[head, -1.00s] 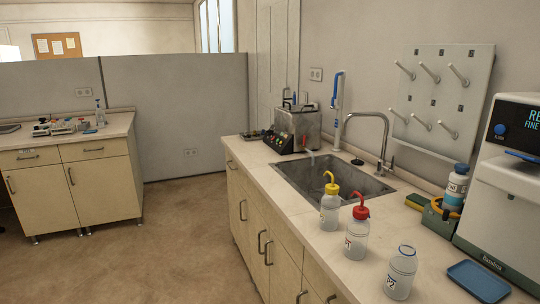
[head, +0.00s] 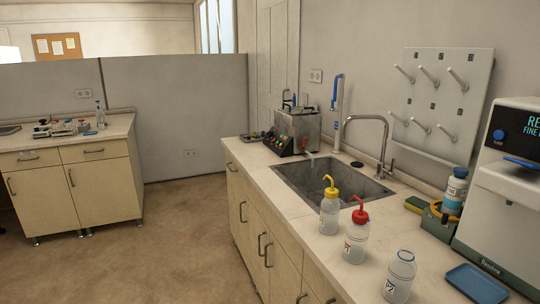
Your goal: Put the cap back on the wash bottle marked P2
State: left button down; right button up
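The wash bottle marked P2 (head: 399,277) stands upright and uncapped near the front of the right counter, with its neck open. To its left stands a wash bottle with a red cap and spout (head: 357,236); its label seems to read P1. Further left stands a wash bottle with a yellow cap and spout (head: 329,207); its label is too small to read. I see no loose cap for P2 in the head view. Neither of my grippers is in view.
A blue tray (head: 477,283) lies right of P2, before a white instrument (head: 505,190). A green caddy (head: 440,218) holds a blue-capped bottle (head: 455,190). Behind the bottles are a sink (head: 330,182) and a peg board (head: 440,105). A second counter (head: 70,150) stands far left.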

aim_at(400, 272)
jog(key=j+z, duration=0.15)
jog(key=z, duration=0.25)
jog(key=j+z, duration=0.2)
jog(key=z, duration=0.15)
